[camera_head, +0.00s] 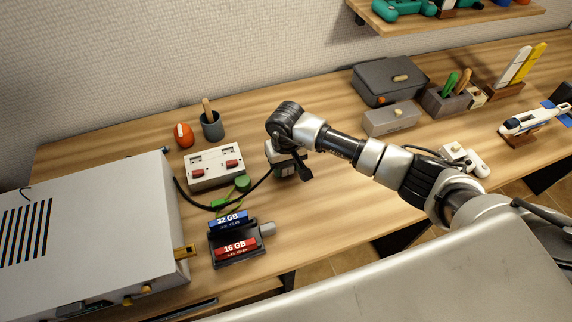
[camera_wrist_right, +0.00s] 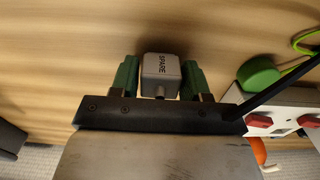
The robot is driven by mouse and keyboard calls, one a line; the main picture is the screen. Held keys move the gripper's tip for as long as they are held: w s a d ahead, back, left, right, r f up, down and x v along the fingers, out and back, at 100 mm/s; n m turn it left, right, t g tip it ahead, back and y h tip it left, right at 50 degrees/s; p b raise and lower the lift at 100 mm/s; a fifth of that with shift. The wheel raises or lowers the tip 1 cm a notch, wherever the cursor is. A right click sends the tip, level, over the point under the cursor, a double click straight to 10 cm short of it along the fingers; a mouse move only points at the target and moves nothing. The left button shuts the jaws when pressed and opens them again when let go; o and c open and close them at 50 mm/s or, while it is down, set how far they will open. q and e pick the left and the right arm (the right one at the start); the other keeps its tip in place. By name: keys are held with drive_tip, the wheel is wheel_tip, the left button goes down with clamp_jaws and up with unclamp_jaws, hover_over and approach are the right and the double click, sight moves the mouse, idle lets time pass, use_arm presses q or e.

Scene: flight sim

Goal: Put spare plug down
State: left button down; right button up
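The grey spare plug (camera_wrist_right: 161,69), marked SPARE, sits between the green fingers of my right gripper (camera_wrist_right: 160,78) in the right wrist view. The fingers lie close against both its sides and look shut on it. In the head view my right gripper (camera_head: 285,165) points down over the middle of the desk, right of the socket strip. The plug is mostly hidden there by the wrist, and I cannot tell whether it touches the desk. My left gripper is not in view.
A white socket strip (camera_head: 215,166) with red switches, a green round object (camera_head: 242,183) and a black cable lie left of the gripper. A 32 GB/16 GB holder (camera_head: 239,258) stands in front. A grey box (camera_head: 391,118) stands behind right. Bare desk lies front right.

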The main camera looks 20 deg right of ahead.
drive_tip(key=shift+o, duration=1.2)
drive_tip(key=shift+r+p, duration=0.4)
drive_tip(key=shift+p, duration=0.05)
drive_tip(key=shift+r+p, duration=0.35)
drive_tip(key=shift+p, duration=0.15)
wheel_tip(320, 180, up, 12)
drive_tip(key=b, duration=0.4)
drive_tip(key=shift+f, duration=0.2)
drive_tip(key=shift+s+f, duration=0.1)
